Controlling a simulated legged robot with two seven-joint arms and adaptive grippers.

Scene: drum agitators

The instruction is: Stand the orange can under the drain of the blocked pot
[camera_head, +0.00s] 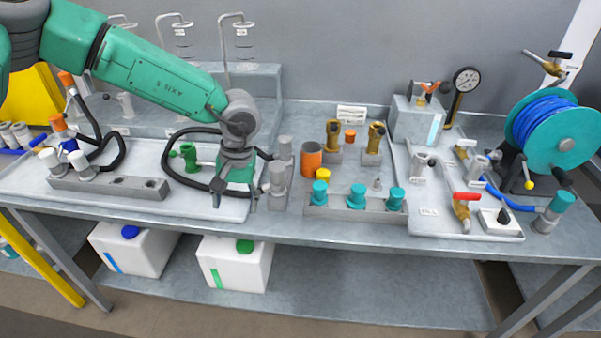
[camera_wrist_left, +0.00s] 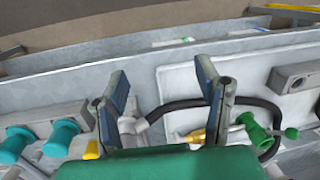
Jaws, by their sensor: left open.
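The orange can (camera_head: 311,160) stands upright on the bench, right of my left gripper (camera_head: 234,206). The gripper is open, points down and holds nothing; its fingertips are near the front edge of the white tray (camera_head: 205,203). In the left wrist view the two fingers (camera_wrist_left: 162,78) are spread apart, with a grey fitting and a black hose between and behind them. I cannot make out the orange can there.
A green valve (camera_head: 188,155) and a black hose (camera_head: 178,179) lie left of the gripper. A blue hose reel (camera_head: 557,130) is at the far right.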

